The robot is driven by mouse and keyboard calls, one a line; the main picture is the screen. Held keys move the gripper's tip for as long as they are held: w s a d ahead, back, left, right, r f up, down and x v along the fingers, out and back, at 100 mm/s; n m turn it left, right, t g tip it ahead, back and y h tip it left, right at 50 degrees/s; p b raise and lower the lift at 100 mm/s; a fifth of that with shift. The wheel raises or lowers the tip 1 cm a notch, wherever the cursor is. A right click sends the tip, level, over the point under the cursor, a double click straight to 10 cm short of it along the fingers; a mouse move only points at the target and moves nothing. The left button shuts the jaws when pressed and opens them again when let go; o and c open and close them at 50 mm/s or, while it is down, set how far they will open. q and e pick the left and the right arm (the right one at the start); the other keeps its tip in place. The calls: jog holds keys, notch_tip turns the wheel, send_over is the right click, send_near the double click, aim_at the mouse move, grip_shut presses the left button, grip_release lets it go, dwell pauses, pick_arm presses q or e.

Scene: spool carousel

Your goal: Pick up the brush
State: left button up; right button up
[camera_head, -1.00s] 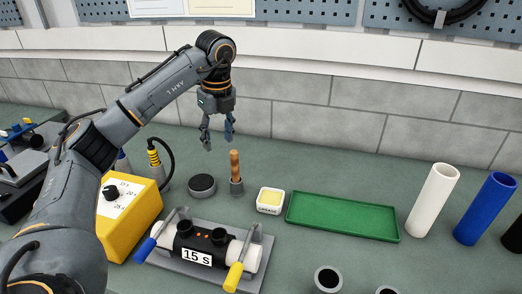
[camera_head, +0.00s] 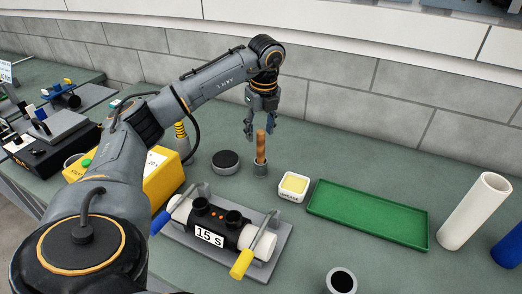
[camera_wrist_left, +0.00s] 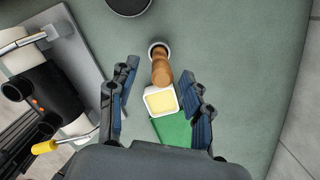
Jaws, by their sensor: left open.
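The brush (camera_head: 261,147) stands upright in a small grey cup (camera_head: 261,170), with only its brown wooden handle showing; its bristles are hidden. My left gripper (camera_head: 260,130) points down over it, open and empty, with its fingertips near the level of the handle's top. In the left wrist view the brush handle (camera_wrist_left: 161,70) appears between the two blue-padded fingers (camera_wrist_left: 160,76), near the fingertips, with gaps on both sides. I cannot see any contact. My right gripper is in neither view.
A dark round puck (camera_head: 226,162) lies left of the cup. A white box with yellow contents (camera_head: 294,185) and a green tray (camera_head: 368,213) lie to the right. In front is a clamp fixture marked 15 S (camera_head: 211,223). A yellow control box (camera_head: 160,182) stands left.

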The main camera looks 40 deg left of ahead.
aim_at(261, 142)
pick_arm(q)
jog(key=shift+f, duration=0.45)
notch_tip(261, 142, down, 4)
jog(key=shift+w+r+p, duration=0.15)
jog(key=shift+r+p, duration=0.05)
jog(key=shift+p, duration=0.65)
jog(key=shift+f, duration=0.3)
grip_shut()
